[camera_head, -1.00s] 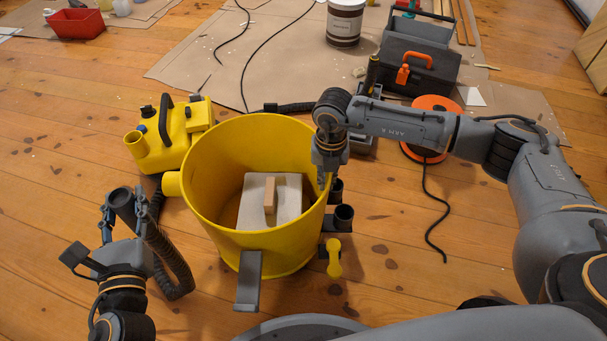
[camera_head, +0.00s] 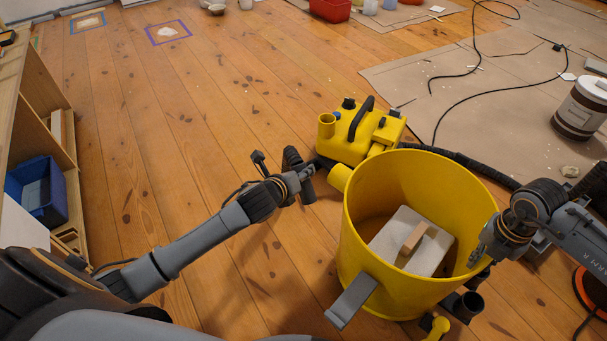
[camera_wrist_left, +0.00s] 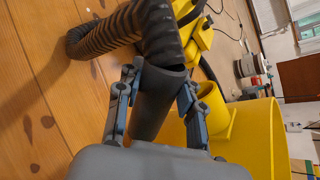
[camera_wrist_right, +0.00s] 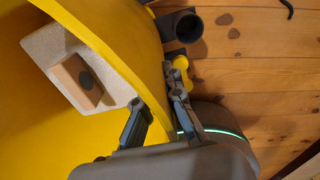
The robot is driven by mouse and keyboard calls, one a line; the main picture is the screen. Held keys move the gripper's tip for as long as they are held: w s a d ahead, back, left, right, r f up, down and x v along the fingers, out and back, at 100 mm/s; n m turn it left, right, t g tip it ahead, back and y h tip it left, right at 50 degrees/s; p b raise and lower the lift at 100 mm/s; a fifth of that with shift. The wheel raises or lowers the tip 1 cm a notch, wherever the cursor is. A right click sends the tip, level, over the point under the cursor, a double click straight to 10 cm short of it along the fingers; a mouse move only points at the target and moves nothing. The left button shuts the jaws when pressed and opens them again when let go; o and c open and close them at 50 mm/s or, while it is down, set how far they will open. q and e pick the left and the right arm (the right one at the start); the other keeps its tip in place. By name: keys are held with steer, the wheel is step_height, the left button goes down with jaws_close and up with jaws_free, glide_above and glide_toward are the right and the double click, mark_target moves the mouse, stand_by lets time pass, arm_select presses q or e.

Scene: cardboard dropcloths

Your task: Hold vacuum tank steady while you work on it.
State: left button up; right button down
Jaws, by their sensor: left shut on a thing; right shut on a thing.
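The vacuum tank (camera_head: 375,265) is a round, open yellow tub standing upright on the floor, with an inlet stub (camera_head: 340,177) on its left side. Inside is a pale block (camera_head: 393,236) with a wooden handle (camera_head: 411,244). My right gripper (camera_head: 480,252) is shut on the tank's right rim; the right wrist view shows its fingers (camera_wrist_right: 158,103) either side of the yellow wall. My left gripper (camera_wrist_left: 157,95) is shut on the dark cuff (camera_wrist_left: 151,112) of a ribbed hose (camera_wrist_left: 105,33). In the head view, the left gripper (camera_head: 300,180) is left of the inlet stub, apart from the tank.
A yellow motor unit (camera_head: 352,133) with a black handle sits behind the tank. A dark tube (camera_head: 468,306) and a yellow knob (camera_head: 439,326) show at the tank's front right. A paint bucket (camera_head: 580,108) stands on cardboard at right. Floor to the left is mostly clear, up to a shelf (camera_head: 60,130).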

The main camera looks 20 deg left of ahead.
arm_select(q)
steer(key=w+a+f+n+g+h, duration=0.1)
steer(key=w+a+n+g+h, duration=0.1)
steer(key=w+a+n, duration=0.4)
steer(key=w+n+g, duration=0.1)
steer(key=w+n, duration=0.1)
steer(key=w, duration=0.2)
steer(key=shift+a+f+g+h, duration=0.2)
steer(key=shift+a+g+h, duration=0.1)
steer(key=shift+a, duration=0.1)
steer(key=shift+s+d, duration=0.35)
steer(key=shift+d, duration=0.55)
steer(key=shift+s+d, duration=0.3)
steer(key=shift+d, duration=0.65)
steer(key=shift+s+d, duration=0.35)
steer(key=shift+d, duration=0.55)
steer(key=s+d, duration=0.2)
steer(key=d, duration=0.3)
steer(key=shift+d, duration=0.35)
stand_by(1.2)
steer(key=shift+s+d, duration=0.2)
steer(key=shift+d, duration=0.5)
steer(key=o, duration=1.2)
steer(key=shift+a, duration=0.15)
steer(key=shift+o, duration=0.2)
